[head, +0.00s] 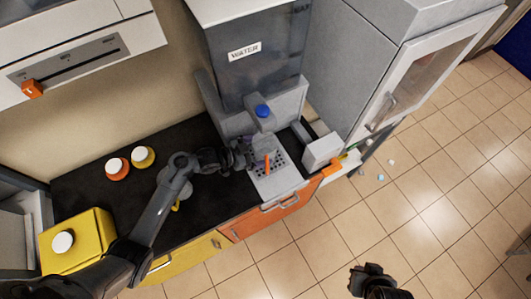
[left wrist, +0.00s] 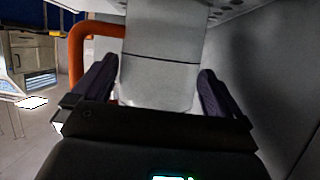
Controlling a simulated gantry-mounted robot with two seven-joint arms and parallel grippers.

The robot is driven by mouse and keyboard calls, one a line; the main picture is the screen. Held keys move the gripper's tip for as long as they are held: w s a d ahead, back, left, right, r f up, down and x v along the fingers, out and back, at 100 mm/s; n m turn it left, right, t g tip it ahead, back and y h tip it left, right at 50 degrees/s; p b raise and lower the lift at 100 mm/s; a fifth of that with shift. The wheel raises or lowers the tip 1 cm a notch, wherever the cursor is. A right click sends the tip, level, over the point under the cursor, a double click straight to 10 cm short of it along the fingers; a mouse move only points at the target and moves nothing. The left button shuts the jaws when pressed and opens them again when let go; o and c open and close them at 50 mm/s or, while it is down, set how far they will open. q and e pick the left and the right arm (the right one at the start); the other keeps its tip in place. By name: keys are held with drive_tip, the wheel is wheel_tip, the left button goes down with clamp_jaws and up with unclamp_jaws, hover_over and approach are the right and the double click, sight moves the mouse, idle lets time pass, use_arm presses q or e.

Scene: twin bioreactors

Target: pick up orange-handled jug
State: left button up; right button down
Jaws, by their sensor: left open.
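The orange-handled jug shows in the left wrist view as a pale grey body (left wrist: 160,75) with an orange handle (left wrist: 77,50) on its left. In the head view, only its orange handle (head: 267,162) is clear, over the perforated tray of the water dispenser; my gripper hides most of the body. My left gripper (head: 250,156) is at the jug and open, with the body between its two dark fingers (left wrist: 156,72). A gap shows beside the right finger. My right gripper (head: 370,280) is at the bottom edge of the head view, over the floor, away from the jug; its jaws are unclear.
The water dispenser (head: 252,75) with a blue knob (head: 262,111) rises behind the jug. A white block (head: 322,151) stands right of the tray.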

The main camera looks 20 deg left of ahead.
use_arm(q)
drive_tip(key=shift+x, duration=0.95)
drive_tip(key=shift+f, duration=0.1)
drive_tip(key=c, duration=0.9)
drive_tip(key=shift+c, duration=1)
